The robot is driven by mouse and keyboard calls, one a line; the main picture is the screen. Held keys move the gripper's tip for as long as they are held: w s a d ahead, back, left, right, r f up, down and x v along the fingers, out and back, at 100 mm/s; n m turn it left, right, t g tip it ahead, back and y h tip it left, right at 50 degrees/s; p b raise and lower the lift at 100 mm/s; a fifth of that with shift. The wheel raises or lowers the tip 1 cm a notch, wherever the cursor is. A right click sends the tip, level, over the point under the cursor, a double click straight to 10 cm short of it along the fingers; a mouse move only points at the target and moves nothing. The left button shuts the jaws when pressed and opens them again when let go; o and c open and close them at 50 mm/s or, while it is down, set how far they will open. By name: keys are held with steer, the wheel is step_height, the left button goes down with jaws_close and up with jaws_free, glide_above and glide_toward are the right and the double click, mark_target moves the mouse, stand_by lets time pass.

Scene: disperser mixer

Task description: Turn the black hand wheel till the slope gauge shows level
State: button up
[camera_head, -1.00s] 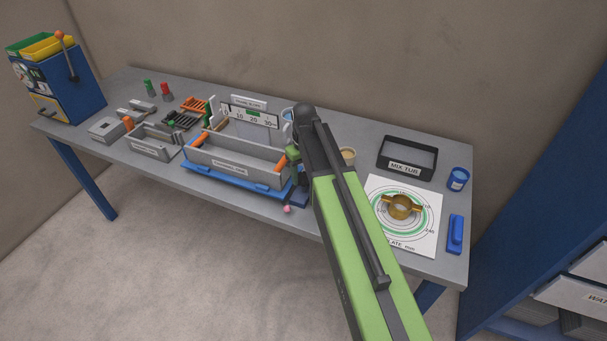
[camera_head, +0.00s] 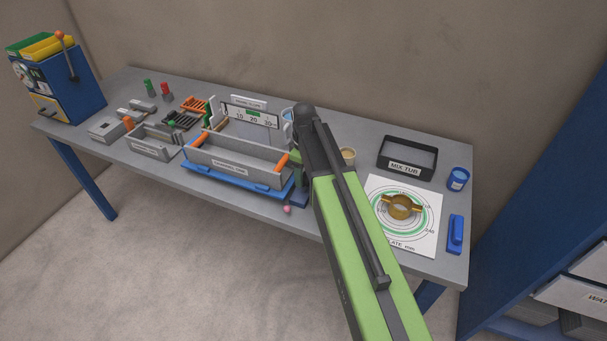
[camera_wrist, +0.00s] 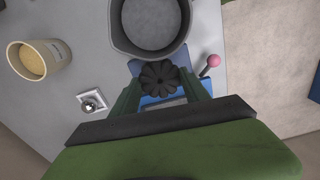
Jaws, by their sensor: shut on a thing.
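The black hand wheel (camera_wrist: 160,80) is a fluted knob in the wrist view. My gripper (camera_wrist: 162,88) is shut on it, with a green finger at each side. In the head view my arm hides the wheel, and part of my gripper (camera_head: 298,160) shows at the right end of the grey trough (camera_head: 235,172) on its blue base (camera_head: 230,184). The slope gauge (camera_head: 250,117) is a white scale plate behind the trough, with a green band near its middle top. Its pointer is too small to read surely; a dark mark shows near the left end.
A pink ball-tipped lever (camera_wrist: 212,62) is close to the right of my gripper. A dark round pot (camera_wrist: 150,25) stands just beyond the wheel. A tan cup (camera_wrist: 38,60) and a small metal fitting (camera_wrist: 92,101) are at left. The mix tub (camera_head: 407,157) is farther right.

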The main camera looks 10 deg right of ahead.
stand_by(0.3)
steer(key=o, duration=1.4)
steer(key=shift+c, duration=0.2)
step_height(320, 180, up, 17)
steer(key=p, duration=1.7)
steer(key=shift+r, duration=0.2)
